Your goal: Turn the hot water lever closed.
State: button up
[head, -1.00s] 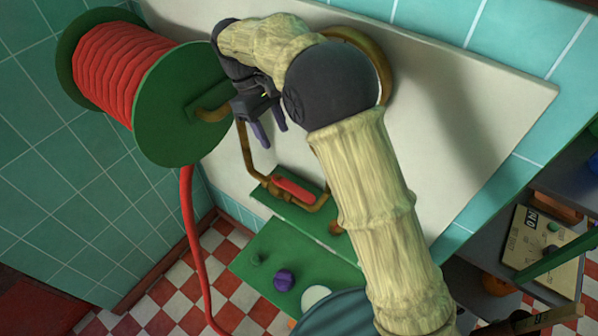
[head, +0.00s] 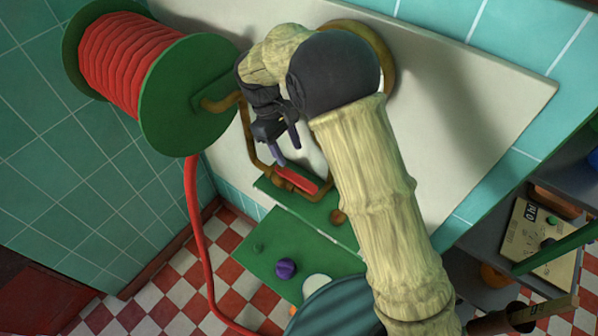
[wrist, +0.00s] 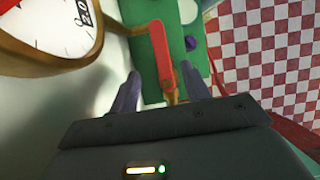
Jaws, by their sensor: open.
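The red lever (head: 298,180) sits on the copper pipe at the lower edge of the white panel, beside a green plate. In the wrist view the red lever (wrist: 161,52) runs up the middle, between the two dark purple fingers. My gripper (head: 287,150) is just above the lever in the head view, fingers pointing down at it. In the wrist view my gripper (wrist: 160,88) is open, one finger to each side of the lever. I cannot tell whether either finger touches it. My arm hides part of the panel and pipework.
A green reel (head: 190,95) wound with red hose stands left of my gripper. A green board (head: 310,255) with a purple knob (head: 285,268) lies below the lever. A copper-rimmed dial (wrist: 58,22) is close at upper left in the wrist view. Shelves (head: 500,225) stand at right.

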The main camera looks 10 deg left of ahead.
aim_at(301, 181)
jog(key=p+x, duration=0.2)
jog(key=x, duration=0.7)
jog(key=shift+d+f, duration=0.15)
jog(key=shift+c, duration=0.5)
jog(key=c, duration=0.4)
grip_shut()
